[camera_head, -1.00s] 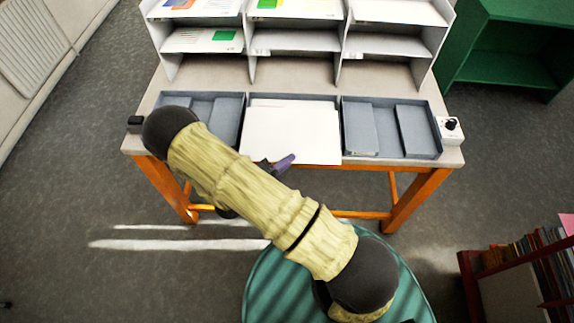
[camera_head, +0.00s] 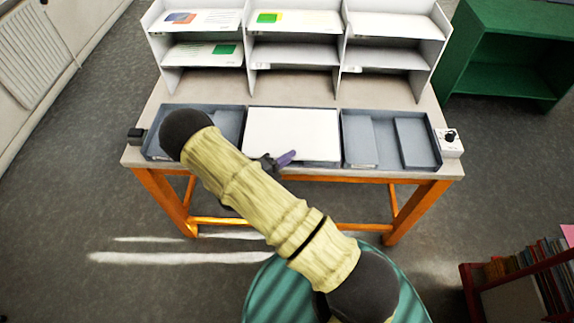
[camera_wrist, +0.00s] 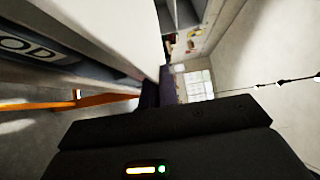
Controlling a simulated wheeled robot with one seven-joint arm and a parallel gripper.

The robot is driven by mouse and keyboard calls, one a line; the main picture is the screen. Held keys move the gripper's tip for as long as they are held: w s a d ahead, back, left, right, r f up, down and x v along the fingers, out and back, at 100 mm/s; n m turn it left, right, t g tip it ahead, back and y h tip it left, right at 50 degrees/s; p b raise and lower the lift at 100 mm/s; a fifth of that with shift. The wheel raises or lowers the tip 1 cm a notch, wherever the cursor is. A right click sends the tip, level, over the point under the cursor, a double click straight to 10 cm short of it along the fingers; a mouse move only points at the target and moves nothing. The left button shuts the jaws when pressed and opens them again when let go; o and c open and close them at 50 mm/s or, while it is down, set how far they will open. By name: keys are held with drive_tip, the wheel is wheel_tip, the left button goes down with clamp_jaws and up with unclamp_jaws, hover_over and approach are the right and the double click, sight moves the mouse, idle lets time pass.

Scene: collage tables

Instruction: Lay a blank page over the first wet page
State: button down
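A stack of blank white pages (camera_head: 292,132) lies in the middle grey tray (camera_head: 320,164) at the table's front. Whether the fingers grip a page is hidden. Printed pages lie in the white rack: one with blue and orange patches (camera_head: 205,19), one with green and yellow (camera_head: 290,21), and one below with green (camera_head: 203,53).
The rack's middle lower shelf (camera_head: 295,55) and right shelves (camera_head: 390,57) look empty. Grey trays stand left (camera_head: 150,146) and right (camera_head: 432,160) of the middle tray. A small box with a black knob (camera_head: 449,140) is at the table's right edge. A green shelf (camera_head: 510,50) stands at right.

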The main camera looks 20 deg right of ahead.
wheel_tip(320, 180, down, 4)
drive_tip(key=b, duration=0.2)
drive_tip(key=shift+s+f+b, duration=0.1)
drive_tip(key=shift+b, duration=0.2)
drive_tip(key=c, duration=2.1)
unclamp_jaws()
drive_tip(key=o, duration=0.5)
drive_tip(key=shift+a, duration=0.1)
drive_tip(key=b+v, duration=0.2)
drive_tip(key=v, duration=1.5)
drive_tip(key=shift+a+b, duration=0.2)
drive_tip(key=shift+b, duration=0.2)
